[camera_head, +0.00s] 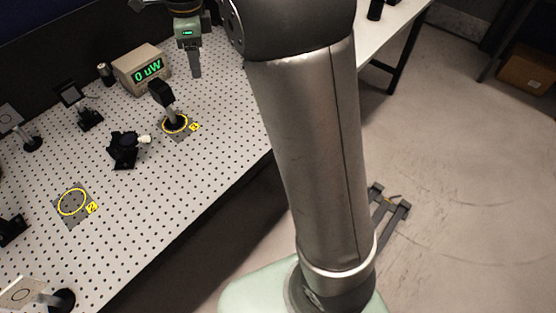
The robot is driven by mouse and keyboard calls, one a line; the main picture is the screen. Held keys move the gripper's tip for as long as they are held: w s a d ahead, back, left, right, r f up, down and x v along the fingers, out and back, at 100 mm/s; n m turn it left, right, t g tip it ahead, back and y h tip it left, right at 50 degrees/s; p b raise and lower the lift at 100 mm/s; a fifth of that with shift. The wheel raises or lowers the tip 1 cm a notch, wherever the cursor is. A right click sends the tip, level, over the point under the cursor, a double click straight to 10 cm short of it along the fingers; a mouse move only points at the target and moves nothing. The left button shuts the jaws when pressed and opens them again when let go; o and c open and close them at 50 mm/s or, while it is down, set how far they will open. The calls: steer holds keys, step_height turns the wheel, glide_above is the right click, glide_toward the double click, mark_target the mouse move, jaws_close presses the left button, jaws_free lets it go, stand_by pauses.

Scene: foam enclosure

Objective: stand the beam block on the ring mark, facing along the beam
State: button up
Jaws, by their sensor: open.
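A black plate on a grey post, which looks like the beam block (162,94), stands upright on a dark round base. The base is inside a yellow ring mark (187,125) with a small yellow label beside it. I cannot tell exactly which way the plate faces, and no beam is visible. A second yellow ring mark (73,214), on a grey patch at the lower left, is empty. My gripper (196,75) is open and empty, pointing down above the board, behind and to the right of the block. Its fingers overlap in this view.
A meter (142,70) reading 0 uW stands at the back. A black mount with a pale knob (125,149) sits between the rings. Other posted optics stand at the left, including a square plate (20,292) at the front. The perforated board (150,215) is clear at front right.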

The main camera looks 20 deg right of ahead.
steer(key=s+d+f+n, duration=0.2)
steer(key=s+n, duration=0.4)
steer(key=s, duration=0.3)
steer(key=s+d+f+n, duration=0.3)
steer(key=s+n, duration=0.4)
steer(key=s, duration=0.3)
steer(key=s+d+f+n, duration=0.3)
steer(key=s+f+n, duration=0.2)
steer(key=s+n, duration=0.2)
steer(key=shift+s+t+h, duration=0.4)
steer(key=shift+s, duration=0.85)
steer(key=shift+c, duration=0.4)
